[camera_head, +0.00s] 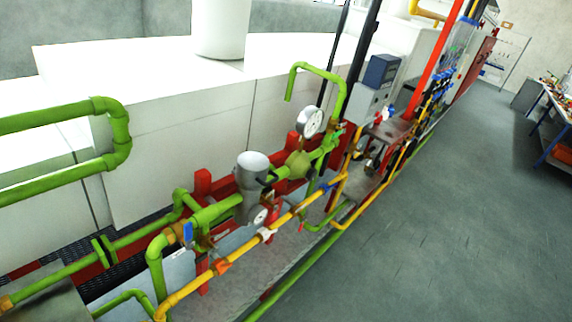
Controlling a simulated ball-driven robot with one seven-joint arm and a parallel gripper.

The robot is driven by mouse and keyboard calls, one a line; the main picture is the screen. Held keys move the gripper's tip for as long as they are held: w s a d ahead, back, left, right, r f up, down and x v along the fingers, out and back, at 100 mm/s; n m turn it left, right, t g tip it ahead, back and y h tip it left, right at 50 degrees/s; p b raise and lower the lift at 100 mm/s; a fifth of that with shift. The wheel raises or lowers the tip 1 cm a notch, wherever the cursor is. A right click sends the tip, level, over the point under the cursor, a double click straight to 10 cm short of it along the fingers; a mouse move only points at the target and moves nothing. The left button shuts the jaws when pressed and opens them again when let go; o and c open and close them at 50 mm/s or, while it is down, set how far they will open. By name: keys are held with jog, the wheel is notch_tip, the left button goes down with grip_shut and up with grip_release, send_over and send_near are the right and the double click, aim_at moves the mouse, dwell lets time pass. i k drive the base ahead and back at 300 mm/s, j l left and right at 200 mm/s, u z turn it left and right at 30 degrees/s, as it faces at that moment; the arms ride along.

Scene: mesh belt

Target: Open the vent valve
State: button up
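Green and yellow pipework runs along a red frame, from the lower left to the upper right. A small blue handle (188,234) sits on the green pipe at the left. A white handle (266,235) and an orange-red fitting (222,266) sit on the yellow pipe (196,285). A round white gauge (311,122) stands by a green bent pipe (318,70). A grey cylinder (252,170) has a smaller gauge (259,215) below it. I cannot tell which of these fittings is the vent valve. My gripper is not in view.
A white-panelled block (190,130) stands behind the pipes. A dark blue box (382,70) and a red post (433,60) stand farther right. Open grey floor (430,230) lies to the right. A blue-legged table (557,115) stands at the far right.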

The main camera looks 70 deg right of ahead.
aim_at(276, 207)
jog(key=z, duration=1.6)
